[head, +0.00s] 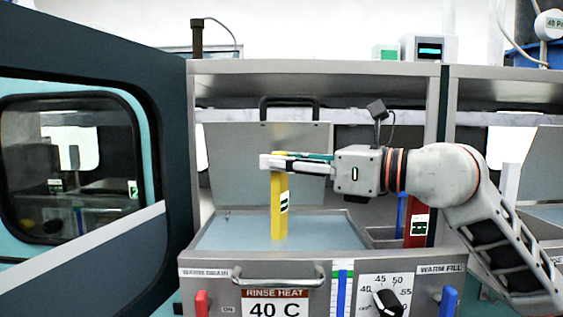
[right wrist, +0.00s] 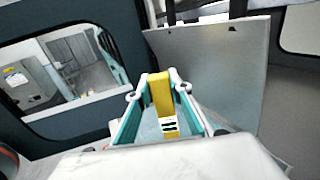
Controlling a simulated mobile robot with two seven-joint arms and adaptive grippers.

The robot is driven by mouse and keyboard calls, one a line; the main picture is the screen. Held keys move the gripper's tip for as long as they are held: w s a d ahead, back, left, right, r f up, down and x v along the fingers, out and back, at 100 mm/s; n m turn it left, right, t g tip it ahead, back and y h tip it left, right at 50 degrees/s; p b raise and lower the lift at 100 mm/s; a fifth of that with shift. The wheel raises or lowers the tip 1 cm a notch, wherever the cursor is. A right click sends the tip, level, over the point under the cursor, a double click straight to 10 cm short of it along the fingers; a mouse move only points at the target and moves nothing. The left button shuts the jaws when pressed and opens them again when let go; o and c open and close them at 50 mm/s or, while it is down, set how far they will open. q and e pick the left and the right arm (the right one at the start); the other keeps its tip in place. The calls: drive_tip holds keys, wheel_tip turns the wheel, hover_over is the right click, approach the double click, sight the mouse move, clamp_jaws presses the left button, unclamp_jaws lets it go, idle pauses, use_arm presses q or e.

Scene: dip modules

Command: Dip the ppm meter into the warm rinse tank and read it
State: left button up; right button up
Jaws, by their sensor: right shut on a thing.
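My right gripper (head: 275,162) is shut on the top of a yellow stick-shaped meter (head: 279,212), taken to be the ppm meter. The meter hangs upright with a white label and dark marks on its side; it also shows between the fingers in the right wrist view (right wrist: 160,95). The meter's lower end is at or in that surface; I cannot tell how deep. My left gripper is out of view.
The tank's raised lid (head: 235,165) with a dark handle stands behind the meter. A red stick (head: 417,228) and a blue stick (head: 400,212) stand in a side compartment on the right. A dial (head: 387,300) and a blue lever (head: 449,302) are on the front panel.

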wheel_tip(320, 180, up, 2)
drive_tip(key=shift+s+r+p, duration=0.1)
drive_tip(key=shift+r+p, duration=0.05)
drive_tip(key=shift+p, duration=0.45)
drive_tip(key=shift+r+p, duration=0.8)
drive_tip(key=shift+r, duration=0.4)
drive_tip(key=shift+r+p, duration=1.5)
drive_tip(key=shift+r, duration=0.85)
wheel_tip(320, 180, up, 5)
drive_tip(key=p, duration=0.3)
